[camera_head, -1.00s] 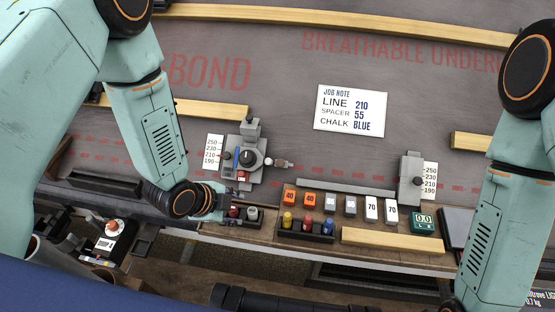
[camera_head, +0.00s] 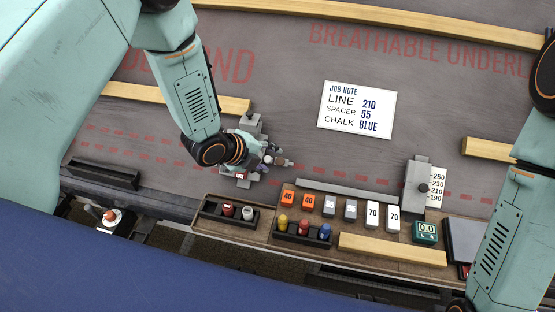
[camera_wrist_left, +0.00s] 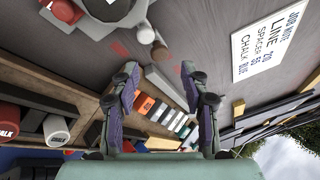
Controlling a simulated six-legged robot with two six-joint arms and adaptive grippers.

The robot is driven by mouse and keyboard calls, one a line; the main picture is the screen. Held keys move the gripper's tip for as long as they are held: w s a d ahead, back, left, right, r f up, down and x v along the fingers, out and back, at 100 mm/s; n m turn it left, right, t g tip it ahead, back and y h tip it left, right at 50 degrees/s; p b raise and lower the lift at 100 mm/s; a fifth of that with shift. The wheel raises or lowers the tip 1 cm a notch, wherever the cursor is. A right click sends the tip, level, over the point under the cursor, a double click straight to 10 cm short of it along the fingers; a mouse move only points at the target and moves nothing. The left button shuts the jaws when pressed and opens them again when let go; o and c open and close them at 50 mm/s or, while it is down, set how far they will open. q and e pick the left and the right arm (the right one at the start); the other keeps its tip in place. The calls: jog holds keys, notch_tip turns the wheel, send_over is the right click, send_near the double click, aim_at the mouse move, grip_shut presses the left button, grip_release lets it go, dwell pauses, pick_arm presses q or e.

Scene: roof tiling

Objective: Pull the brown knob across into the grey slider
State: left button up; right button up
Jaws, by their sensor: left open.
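The brown knob (camera_head: 281,162) sticks out to the right of the left grey unit (camera_head: 250,124), which my left arm largely covers. My left gripper (camera_head: 265,160) is over that unit, close to the knob's left side. In the left wrist view the gripper (camera_wrist_left: 160,78) is open, with nothing between its fingers, and the knob (camera_wrist_left: 159,53) shows ahead of the fingertips, apart from them. The grey slider (camera_head: 416,180) with a dark button stands at the right beside a number scale (camera_head: 436,188). My right gripper is out of view; only its arm shows at the right.
A grey bar (camera_head: 345,191) lies between the two units. In front are orange, grey and white blocks, a tray of chalk bottles (camera_head: 302,236), a wooden strip (camera_head: 392,249) and a green display (camera_head: 425,232). A job note (camera_head: 357,109) lies behind on open underlay.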

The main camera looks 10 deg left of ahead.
aim_at(279, 161)
pick_arm(q)
jog(key=b+x, duration=0.1)
jog(key=x, duration=0.3)
jog(key=shift+f, duration=0.1)
jog(key=shift+d+f, duration=0.1)
jog(key=shift+w, duration=0.15)
grip_shut()
dwell(0.5)
